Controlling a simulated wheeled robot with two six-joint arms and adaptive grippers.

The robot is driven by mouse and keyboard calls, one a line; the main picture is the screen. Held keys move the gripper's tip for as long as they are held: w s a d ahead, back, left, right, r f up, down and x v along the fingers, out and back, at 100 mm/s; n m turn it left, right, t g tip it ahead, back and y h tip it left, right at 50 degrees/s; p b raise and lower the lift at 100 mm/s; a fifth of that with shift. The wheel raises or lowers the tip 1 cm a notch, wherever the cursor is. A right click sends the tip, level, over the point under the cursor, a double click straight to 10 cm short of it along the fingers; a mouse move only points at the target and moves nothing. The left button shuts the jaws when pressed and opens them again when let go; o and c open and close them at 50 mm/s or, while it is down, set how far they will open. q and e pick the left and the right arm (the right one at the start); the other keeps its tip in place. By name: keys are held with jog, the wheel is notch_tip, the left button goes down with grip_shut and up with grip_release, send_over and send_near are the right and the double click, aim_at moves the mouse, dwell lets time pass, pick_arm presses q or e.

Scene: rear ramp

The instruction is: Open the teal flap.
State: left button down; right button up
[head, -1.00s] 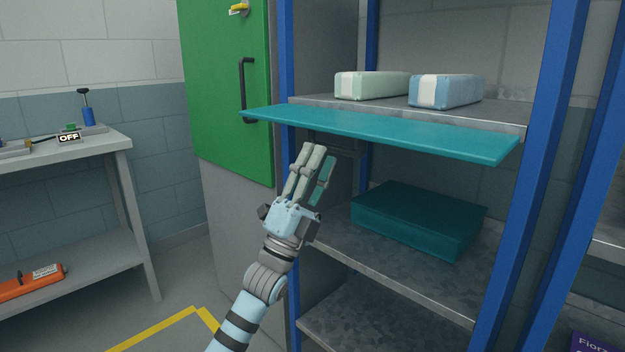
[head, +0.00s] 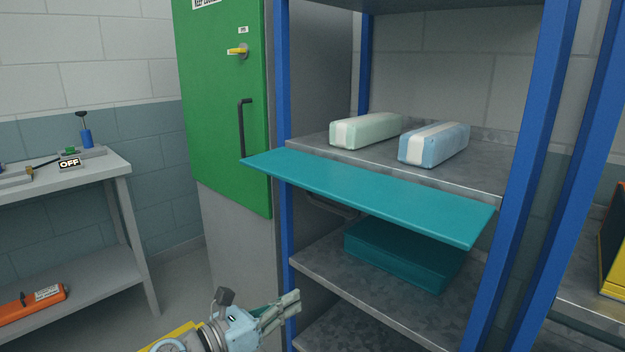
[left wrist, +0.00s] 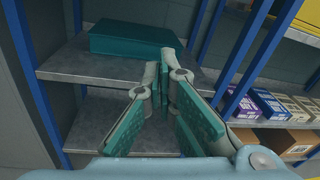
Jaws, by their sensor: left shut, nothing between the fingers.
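The teal flap (head: 370,196) is a flat panel that stands out roughly level from the front of the blue-posted shelf rack, just below the shelf with the two packs. My left gripper (head: 297,299) is below and in front of the flap, low near the left post, apart from it. Its fingers are together and empty. In the left wrist view the closed fingers (left wrist: 163,68) point toward the rack's lower shelves, and the flap does not show there. My right gripper is in neither view.
A dark teal box (head: 405,256) lies on the shelf under the flap. A pale green pack (head: 368,130) and a blue pack (head: 436,144) lie on the shelf above. A green cabinet door (head: 225,110) is at the left, and a grey bench (head: 110,168) stands further left.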

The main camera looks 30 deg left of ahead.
aim_at(331, 206)
pick_arm(q)
notch_tip(331, 206, up, 9)
jog(key=a+m+t+y, duration=0.1)
jog(key=t, duration=0.3)
jog(key=w+r+p, duration=0.1)
jog(key=w+p, duration=0.2)
jog(key=w+d+r+p, duration=0.1)
jog(key=w+r+p, duration=0.1)
jog(key=w+p, duration=0.1)
jog(key=w+d+r+p, duration=0.1)
jog(key=w+r+p, duration=0.1)
jog(key=p, duration=0.3)
jog(key=shift+w+r, duration=0.2)
jog(key=shift+w, duration=0.25)
jog(key=shift+s+r+p, duration=0.15)
jog(key=shift+r+p, duration=0.2)
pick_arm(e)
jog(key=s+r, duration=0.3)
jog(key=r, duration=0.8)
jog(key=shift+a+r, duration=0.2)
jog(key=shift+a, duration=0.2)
